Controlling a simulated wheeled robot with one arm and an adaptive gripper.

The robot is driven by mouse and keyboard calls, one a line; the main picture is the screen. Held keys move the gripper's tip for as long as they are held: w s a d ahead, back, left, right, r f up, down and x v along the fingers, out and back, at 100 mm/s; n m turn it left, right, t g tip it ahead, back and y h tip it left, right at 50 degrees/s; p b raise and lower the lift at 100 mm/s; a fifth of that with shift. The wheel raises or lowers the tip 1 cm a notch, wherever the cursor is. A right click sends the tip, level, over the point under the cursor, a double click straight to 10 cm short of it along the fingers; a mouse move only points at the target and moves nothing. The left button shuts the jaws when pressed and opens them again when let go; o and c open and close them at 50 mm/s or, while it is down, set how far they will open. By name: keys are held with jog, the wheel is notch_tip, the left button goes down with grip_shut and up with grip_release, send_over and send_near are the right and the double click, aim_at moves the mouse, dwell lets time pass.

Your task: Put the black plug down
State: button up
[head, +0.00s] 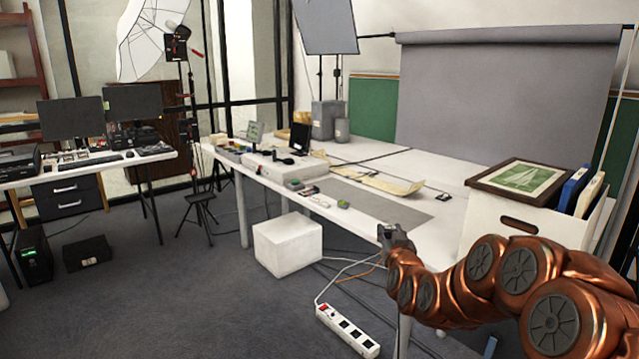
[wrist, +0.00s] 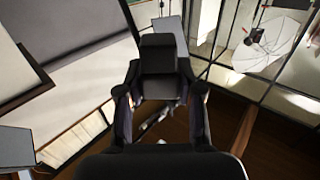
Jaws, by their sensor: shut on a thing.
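My gripper (head: 394,238) is at the front edge of the long white table (head: 440,243), at the end of my copper-coloured arm in the head view. In the wrist view my gripper (wrist: 160,92) has its two dark fingers closed on the sides of the black plug (wrist: 159,56). The plug is a dark, blocky piece that stands out beyond the fingertips. In the head view I cannot tell the plug from the dark gripper.
A white crate (head: 487,232) with a framed picture (head: 520,180) on it stands on the table at right. A grey mat (head: 375,202) and small items lie on the table. A white block (head: 287,246) and power strip (head: 347,332) are on the floor.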

aim_at(391, 228)
notch_tip(391, 228, up, 17)
jog(key=p, duration=1.5)
jog(key=shift+p, duration=0.4)
